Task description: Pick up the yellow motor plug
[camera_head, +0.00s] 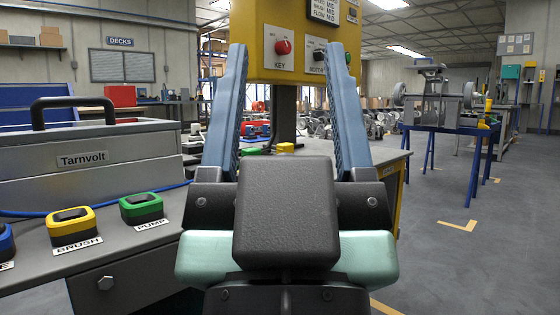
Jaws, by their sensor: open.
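My gripper (286,60) is open and empty, its two blue fingers standing wide apart and pointing up and away in the middle of the view. A yellow plug-like block with a dark top (68,226) sits on the grey bench at the left, behind a label reading BRUSH. It is apart from my gripper, to its left. A small yellow object (286,147) shows between the fingers, farther back on a bench; I cannot tell what it is. A yellow panel (259,40) at the top has KEY and MOTOR labels.
A green block (141,207) labelled PUMP and a blue block (6,243) flank the yellow one. A grey Tarnvolt case (100,163) stands behind them. A blue-legged table (450,130) with machinery stands at right.

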